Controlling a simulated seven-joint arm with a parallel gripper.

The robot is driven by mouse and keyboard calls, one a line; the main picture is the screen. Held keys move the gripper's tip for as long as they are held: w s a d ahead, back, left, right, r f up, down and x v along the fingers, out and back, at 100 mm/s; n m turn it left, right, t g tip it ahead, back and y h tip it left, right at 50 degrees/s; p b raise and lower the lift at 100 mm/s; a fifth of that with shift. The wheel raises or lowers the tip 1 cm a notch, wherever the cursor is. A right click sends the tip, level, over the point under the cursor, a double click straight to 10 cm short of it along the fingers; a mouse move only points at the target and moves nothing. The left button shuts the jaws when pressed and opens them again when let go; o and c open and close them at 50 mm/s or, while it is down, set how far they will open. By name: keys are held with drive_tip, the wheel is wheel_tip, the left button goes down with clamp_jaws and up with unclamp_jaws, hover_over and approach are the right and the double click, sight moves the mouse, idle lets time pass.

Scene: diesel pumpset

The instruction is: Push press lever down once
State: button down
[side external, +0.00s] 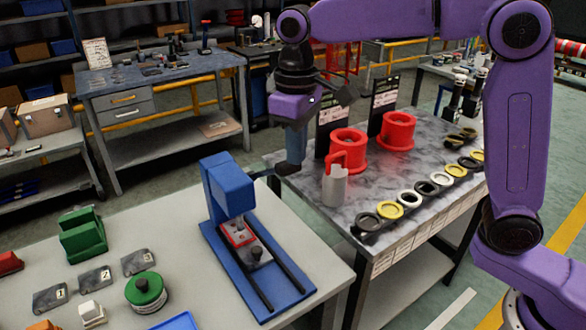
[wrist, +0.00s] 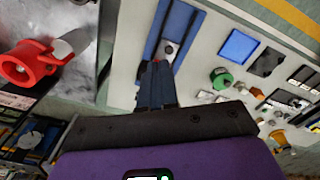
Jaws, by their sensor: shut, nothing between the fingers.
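The blue press (side external: 231,185) stands upright on its blue base plate at the right part of the light table. A thin dark lever (side external: 262,173) sticks out from the right side of its head. My gripper (side external: 290,168) points down just right of the press, with its tips at about the lever's outer end. I cannot tell whether they touch. In the wrist view my gripper's fingers (wrist: 156,66) are shut together with nothing between them, and they overlap the blue press (wrist: 181,25). The lever cannot be made out there.
A red-topped part (side external: 238,234) sits under the press head. A green round part (side external: 146,291) and numbered dark plates lie left on the light table.

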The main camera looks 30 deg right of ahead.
drive_tip(key=r, duration=0.5)
drive_tip(key=shift+w+r, duration=0.1)
drive_tip(key=shift+w, duration=0.25)
idle(0.3)
drive_tip(key=s+d+f+n, duration=0.2)
drive_tip(key=s+d+f, duration=0.3)
drive_tip(key=s, duration=0.4)
drive_tip(key=s+d+f+n, duration=0.2)
drive_tip(key=s+d+f, duration=0.3)
drive_tip(key=s, duration=0.4)
drive_tip(key=s+d+f+n, duration=0.2)
drive_tip(key=s+d+f, duration=0.3)
drive_tip(key=s+d, duration=0.2)
drive_tip(key=shift+s+d+f+n, duration=0.2)
drive_tip(key=shift+s+f+n, duration=0.15)
drive_tip(key=shift+s, duration=0.75)
